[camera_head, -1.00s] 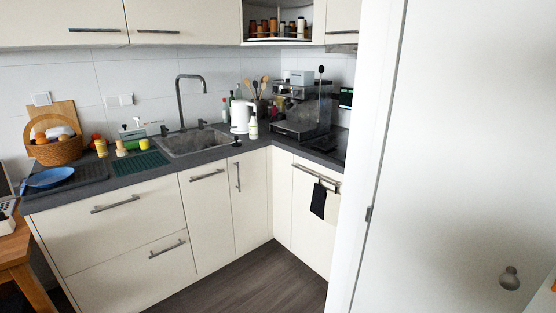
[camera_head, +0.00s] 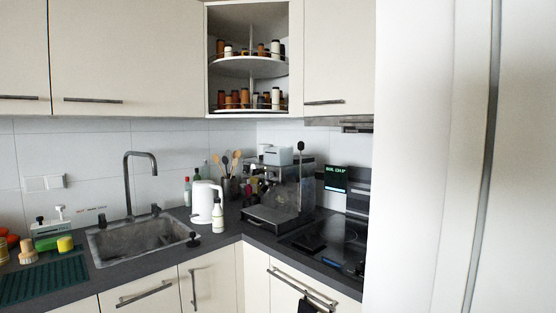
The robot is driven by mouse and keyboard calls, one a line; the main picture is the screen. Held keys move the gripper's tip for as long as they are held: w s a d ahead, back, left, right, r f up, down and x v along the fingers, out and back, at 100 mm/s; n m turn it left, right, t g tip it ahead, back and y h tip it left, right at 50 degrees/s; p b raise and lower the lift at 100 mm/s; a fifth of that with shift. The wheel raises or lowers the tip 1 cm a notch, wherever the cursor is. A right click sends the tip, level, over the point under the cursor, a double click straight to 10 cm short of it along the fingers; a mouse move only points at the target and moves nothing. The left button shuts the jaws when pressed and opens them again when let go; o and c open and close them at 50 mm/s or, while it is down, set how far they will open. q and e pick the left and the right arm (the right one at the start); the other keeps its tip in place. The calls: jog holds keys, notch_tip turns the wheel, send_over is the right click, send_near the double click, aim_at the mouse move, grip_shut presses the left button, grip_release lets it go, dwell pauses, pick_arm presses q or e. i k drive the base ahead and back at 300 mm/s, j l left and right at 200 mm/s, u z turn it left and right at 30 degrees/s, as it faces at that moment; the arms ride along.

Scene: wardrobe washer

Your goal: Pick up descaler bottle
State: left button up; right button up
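A small white bottle with a dark top (camera_head: 218,216) stands upright on the dark counter, just in front of the white kettle. It may be the descaler bottle, but its label is too small to read. A green bottle (camera_head: 187,192) and a whitish bottle with a red top (camera_head: 197,190) stand behind the kettle, partly hidden by it. Neither of my grippers is in view.
The white kettle (camera_head: 204,200) and espresso machine (camera_head: 285,190) flank the bottle. The sink (camera_head: 140,239) is at left, the black cooktop (camera_head: 335,240) at right. A pale door or panel (camera_head: 430,150) blocks the right side.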

aim_at(218, 214)
jog(key=i+j, duration=0.15)
jog(key=j, duration=0.15)
jog(key=i+j, duration=0.15)
jog(key=j, duration=0.15)
jog(key=i+j, duration=0.1)
jog(key=j, duration=0.2)
jog(key=i+j, duration=0.2)
jog(key=i, duration=0.3)
jog(key=i+j, duration=0.2)
jog(key=i, duration=0.35)
jog(key=i+j, duration=0.15)
jog(key=i, duration=0.35)
